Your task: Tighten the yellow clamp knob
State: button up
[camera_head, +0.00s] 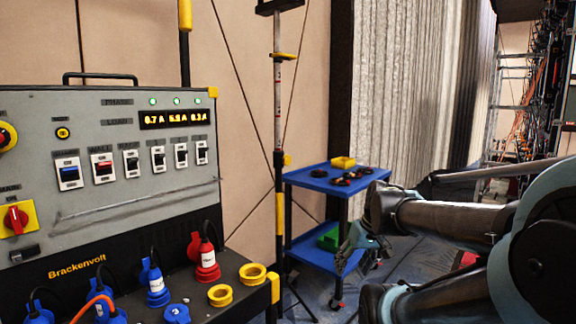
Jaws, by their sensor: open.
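A thin upright stand pole (277,110) stands right of the grey power cabinet. A yellow clamp knob (284,56) sticks out sideways high on this pole. My gripper (345,262) hangs at the lower middle, in front of the blue cart, well below and right of the upper knob. It is open and appears empty, though its fingertips are small and dark in this view.
The grey power cabinet (100,140) with switches, red and blue plugs and yellow rings fills the left. A grey curtain (400,90) hangs behind. Carpet shows right of the cart.

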jog(key=w+a+r+n+t+y, duration=0.1)
jog(key=w+a+r+n+y, duration=0.4)
jog(key=w, duration=0.5)
jog(key=n+t+y, duration=0.6)
jog(key=t+y, duration=0.1)
send_near(289, 162)
jog(key=x, duration=1)
jog(key=shift+w+a, duration=0.2)
jog(key=shift+a, duration=0.15)
jog(key=shift+c, duration=0.4)
jog(key=c, duration=1)
